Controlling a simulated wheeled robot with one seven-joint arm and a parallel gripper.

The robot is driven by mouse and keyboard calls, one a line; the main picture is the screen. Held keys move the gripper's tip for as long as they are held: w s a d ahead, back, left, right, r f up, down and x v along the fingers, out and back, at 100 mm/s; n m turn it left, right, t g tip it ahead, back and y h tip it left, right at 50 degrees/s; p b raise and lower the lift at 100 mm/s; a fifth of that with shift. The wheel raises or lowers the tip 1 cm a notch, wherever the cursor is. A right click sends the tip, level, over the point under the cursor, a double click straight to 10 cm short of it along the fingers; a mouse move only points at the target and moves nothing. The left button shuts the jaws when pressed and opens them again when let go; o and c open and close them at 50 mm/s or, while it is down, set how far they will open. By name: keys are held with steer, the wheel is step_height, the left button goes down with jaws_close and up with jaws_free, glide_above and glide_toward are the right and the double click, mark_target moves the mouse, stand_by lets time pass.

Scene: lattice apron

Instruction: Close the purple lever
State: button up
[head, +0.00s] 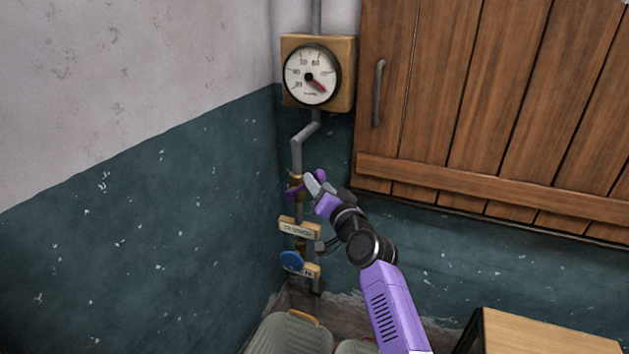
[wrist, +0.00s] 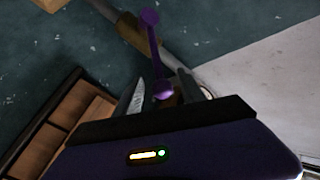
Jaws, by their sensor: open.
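The purple lever (head: 293,192) sits on a brass valve fitting (head: 296,180) on the grey pipe in the wall corner. In the wrist view the lever (wrist: 155,50) is a thin bar with a round knob at each end. My gripper (head: 312,178) is at the lever's right end in the head view and hides part of it. In the wrist view my gripper (wrist: 164,86) is open, with the near knob between its two fingers. I cannot tell whether either finger touches the knob.
A round gauge (head: 312,76) is above on the pipe. Below are a label plate (head: 299,228) and a blue handle (head: 292,261). A wooden shutter (head: 480,100) is at the right. A ribbed grey container (head: 288,335) and a wooden table (head: 545,335) stand low in front.

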steer(key=shift+b+x, duration=0.45)
steer(key=shift+x, duration=1.25)
jaws_close()
